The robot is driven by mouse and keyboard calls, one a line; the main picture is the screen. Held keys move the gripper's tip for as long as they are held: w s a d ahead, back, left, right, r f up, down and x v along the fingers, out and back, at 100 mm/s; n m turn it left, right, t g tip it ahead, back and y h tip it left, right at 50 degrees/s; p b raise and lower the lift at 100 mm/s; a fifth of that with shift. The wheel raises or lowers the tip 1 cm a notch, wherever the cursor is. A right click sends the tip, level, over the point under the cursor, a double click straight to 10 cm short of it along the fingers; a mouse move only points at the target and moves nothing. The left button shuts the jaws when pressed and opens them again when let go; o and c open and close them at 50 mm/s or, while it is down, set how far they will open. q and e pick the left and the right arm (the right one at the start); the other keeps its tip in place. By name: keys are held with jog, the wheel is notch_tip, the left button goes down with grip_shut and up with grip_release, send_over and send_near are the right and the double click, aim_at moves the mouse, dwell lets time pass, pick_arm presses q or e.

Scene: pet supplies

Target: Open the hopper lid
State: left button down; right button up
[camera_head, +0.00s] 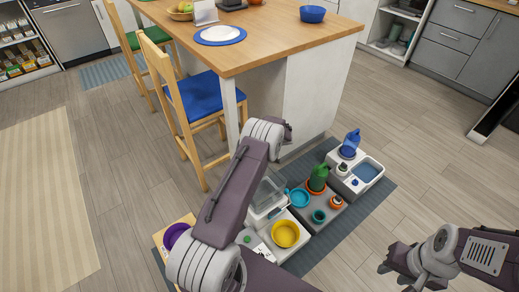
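The feeder with a clear hopper (267,198) stands on the floor mat, just right of my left arm, which hides part of it. A white base with a yellow bowl (285,234) is in front of the hopper. The hopper's lid is too small and partly hidden, so I cannot tell its exact position. My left arm rises across the middle of the view; its gripper is hidden. My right gripper (395,277) is at the lower right, over bare floor, with its fingers apart and empty, away from the feeder.
A blue-grey mat (352,220) carries the feeder, a grey unit with a green bottle (318,178), and a white unit with a blue bottle (350,143). A purple bowl (176,235) is left of my arm. A wooden table (275,48) and blue-seated chair (208,97) stand behind. Floor at right is clear.

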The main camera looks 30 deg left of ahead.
pick_arm(q)
jog(key=shift+w+a+r, duration=0.2)
jog(key=shift+w+a, duration=0.05)
jog(key=shift+a, duration=0.2)
jog(key=c, duration=0.5)
grip_release()
jog(key=p+v, duration=0.2)
jog(key=v, duration=0.7)
